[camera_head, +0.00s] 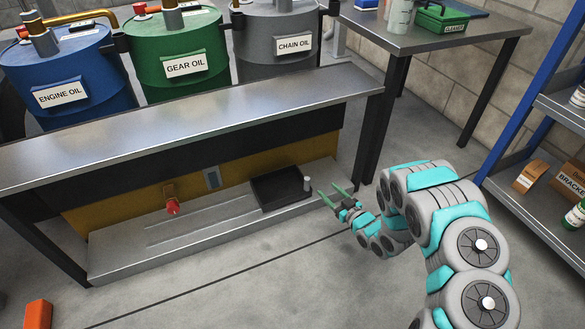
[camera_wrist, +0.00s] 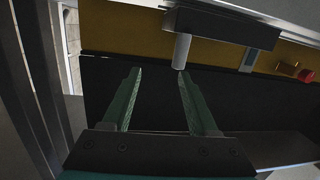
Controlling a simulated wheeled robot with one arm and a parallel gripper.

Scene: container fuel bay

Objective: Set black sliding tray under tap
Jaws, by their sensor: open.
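The black sliding tray (camera_head: 270,197) sits at the right end of the low metal shelf under the bench. A light grey upright handle (camera_head: 307,184) stands at its right end. The tray (camera_wrist: 225,28) and handle (camera_wrist: 182,50) also show in the wrist view. My gripper (camera_head: 330,190), with green fingers, is open and empty just right of the handle. In the wrist view the handle is ahead of the right fingertip, not between the fingers. A brass tap with a red end (camera_head: 171,203) is on the mustard panel, left of the tray.
The low shelf (camera_head: 200,232) has a shallow track and is clear between tray and tap. A bench leg (camera_head: 370,150) stands close behind my gripper. Blue, green and grey oil drums stand behind the bench. A shelving rack (camera_head: 535,200) is at right; an orange block (camera_head: 38,315) lies front left.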

